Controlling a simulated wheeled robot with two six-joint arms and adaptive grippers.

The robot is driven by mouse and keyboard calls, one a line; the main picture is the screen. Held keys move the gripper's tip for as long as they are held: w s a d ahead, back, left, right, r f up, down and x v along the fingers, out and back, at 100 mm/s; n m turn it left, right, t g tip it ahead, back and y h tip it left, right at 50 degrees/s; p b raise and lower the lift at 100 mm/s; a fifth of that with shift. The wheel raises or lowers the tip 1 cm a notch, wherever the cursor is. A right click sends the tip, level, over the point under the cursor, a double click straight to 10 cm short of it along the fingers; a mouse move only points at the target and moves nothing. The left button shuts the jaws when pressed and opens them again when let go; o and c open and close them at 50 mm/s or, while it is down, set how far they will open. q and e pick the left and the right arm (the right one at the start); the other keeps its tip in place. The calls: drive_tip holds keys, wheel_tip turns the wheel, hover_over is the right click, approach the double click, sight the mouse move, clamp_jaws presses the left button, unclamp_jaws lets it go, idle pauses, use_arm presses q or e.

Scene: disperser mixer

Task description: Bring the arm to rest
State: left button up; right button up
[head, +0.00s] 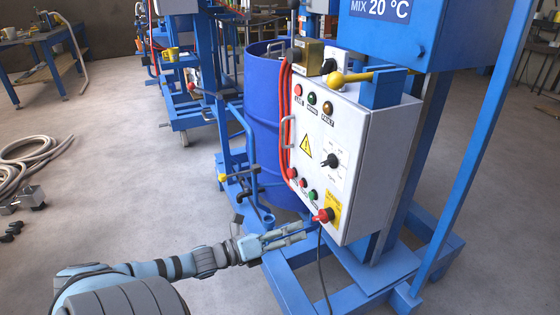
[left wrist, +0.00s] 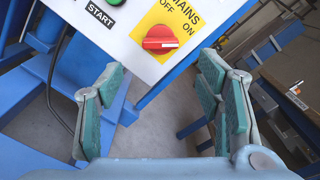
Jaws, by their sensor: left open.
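My left gripper (head: 300,232) is open and empty, low in front of the control cabinet's bottom corner in the head view. Its two green-padded fingers also show apart in the left wrist view (left wrist: 162,112), with nothing between them. The red mains switch (head: 323,215) sits on a yellow plate at the cabinet's lower right. In the left wrist view, the red switch (left wrist: 160,40) lies beyond the fingertips, with a gap. I cannot tell for sure which label its handle points to. My right gripper is not in view.
The white control cabinet (head: 330,120) hangs on the blue mixer frame (head: 430,190). A blue drum (head: 265,120) stands behind it. A black cable (head: 322,265) hangs below the cabinet near my gripper. The floor (head: 120,180) to the left is open, with a coiled hose (head: 30,160) farther off.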

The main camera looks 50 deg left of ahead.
use_arm(q)
drive_tip(key=shift+v, duration=1.7)
